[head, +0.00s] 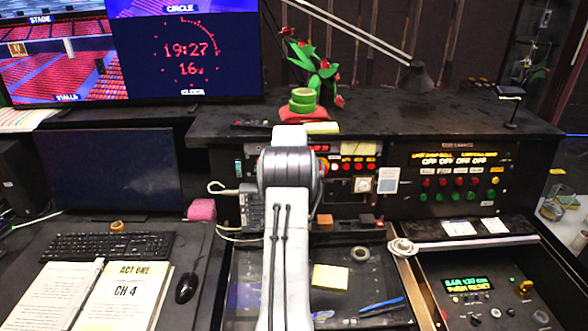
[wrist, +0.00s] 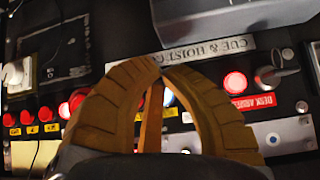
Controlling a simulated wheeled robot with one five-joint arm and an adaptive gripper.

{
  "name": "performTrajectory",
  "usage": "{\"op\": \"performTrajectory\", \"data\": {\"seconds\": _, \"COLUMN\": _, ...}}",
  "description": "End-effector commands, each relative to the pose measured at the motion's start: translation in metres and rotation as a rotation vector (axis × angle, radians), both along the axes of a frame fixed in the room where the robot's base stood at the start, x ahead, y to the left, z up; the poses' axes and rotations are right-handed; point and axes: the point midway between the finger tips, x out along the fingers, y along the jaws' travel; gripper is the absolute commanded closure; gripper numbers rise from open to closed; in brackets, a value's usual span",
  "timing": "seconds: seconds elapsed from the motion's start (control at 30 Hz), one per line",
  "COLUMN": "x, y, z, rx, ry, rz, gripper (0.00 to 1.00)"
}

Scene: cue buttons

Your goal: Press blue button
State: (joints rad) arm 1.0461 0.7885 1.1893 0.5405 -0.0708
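In the wrist view my gripper (wrist: 162,70) shows two curved brown fingers with their tips together over the console; nothing is seen held between them. A small pale blue-white lit spot (wrist: 168,97) shows through the gap just below the tips, largely covered by the fingers. It may be the blue button, but I cannot tell for sure, nor whether a finger touches it. In the head view my arm reaches to the console and hides the gripper and the panel behind it. I see no clear blue button there.
In the wrist view red buttons (wrist: 46,114) line the left, and another red button (wrist: 236,83) sits right of the fingers above a red label (wrist: 253,105). In the head view a desk lamp (head: 417,78), green tape rolls (head: 303,98) and artificial flowers stand on the console top.

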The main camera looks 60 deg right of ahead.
Motion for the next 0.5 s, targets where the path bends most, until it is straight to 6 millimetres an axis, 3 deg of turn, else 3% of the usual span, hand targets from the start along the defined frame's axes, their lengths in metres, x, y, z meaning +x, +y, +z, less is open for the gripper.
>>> {"op": "performTrajectory", "data": {"seconds": 0.5, "x": 0.0025, "y": -0.0040, "z": -0.0001, "rx": 0.000, "ry": 0.000, "rz": 0.000, "gripper": 1.00}}
